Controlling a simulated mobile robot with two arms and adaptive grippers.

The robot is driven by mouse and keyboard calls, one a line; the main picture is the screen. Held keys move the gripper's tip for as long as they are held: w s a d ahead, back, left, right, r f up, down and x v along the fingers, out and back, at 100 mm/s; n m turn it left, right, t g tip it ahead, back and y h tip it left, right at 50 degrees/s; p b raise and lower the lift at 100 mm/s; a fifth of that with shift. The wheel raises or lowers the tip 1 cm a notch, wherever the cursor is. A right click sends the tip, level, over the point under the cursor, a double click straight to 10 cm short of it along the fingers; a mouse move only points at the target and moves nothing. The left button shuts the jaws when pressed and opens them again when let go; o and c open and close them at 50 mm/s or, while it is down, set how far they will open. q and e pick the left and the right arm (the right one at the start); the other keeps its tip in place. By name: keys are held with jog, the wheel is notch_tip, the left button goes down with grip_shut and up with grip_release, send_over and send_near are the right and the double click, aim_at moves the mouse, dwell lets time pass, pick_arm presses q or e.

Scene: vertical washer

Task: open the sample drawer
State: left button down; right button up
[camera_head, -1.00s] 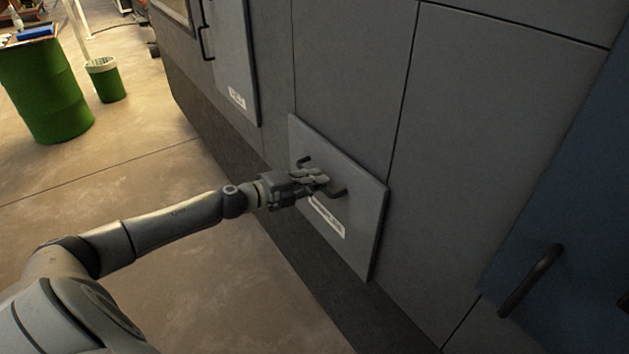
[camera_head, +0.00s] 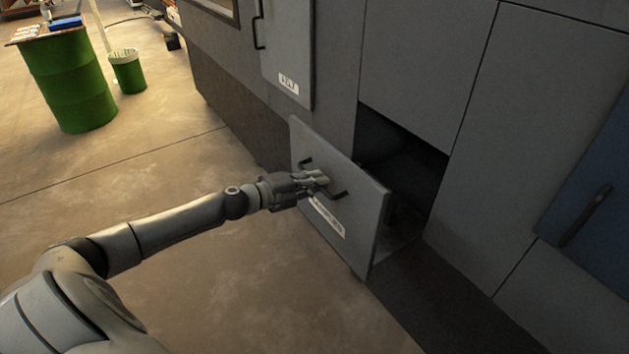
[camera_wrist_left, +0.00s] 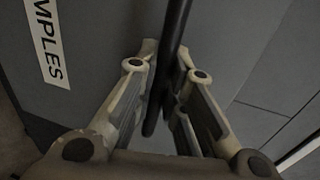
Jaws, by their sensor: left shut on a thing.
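The sample drawer's grey front (camera_head: 358,205) stands out from the machine, with a dark opening behind it. Its dark bar handle (camera_head: 336,193) runs across the front, above a white label. In the left wrist view, the label (camera_wrist_left: 47,40) ends in "MPLES" and the handle (camera_wrist_left: 170,65) passes between the fingers. My left gripper (camera_head: 322,181) is shut on the handle; its fingers (camera_wrist_left: 165,90) lie on both sides of the bar in the wrist view. The drawer's inside is mostly hidden behind the front. My right gripper is not in view.
A grey door (camera_head: 287,45) with its own handle is above left of the drawer. A blue panel (camera_head: 590,190) with a dark handle is at the right. Green barrel (camera_head: 68,80) and green bin (camera_head: 128,75) stand far left. The floor before the drawer is clear.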

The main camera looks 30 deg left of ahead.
pick_arm(q)
jog(key=shift+s+a, duration=0.2)
jog(key=shift+s, duration=0.15)
jog(key=c, duration=1.5)
grip_release()
jog(key=shift+w, duration=0.1)
jog(key=shift+v, duration=6)
jog(key=shift+f, duration=0.1)
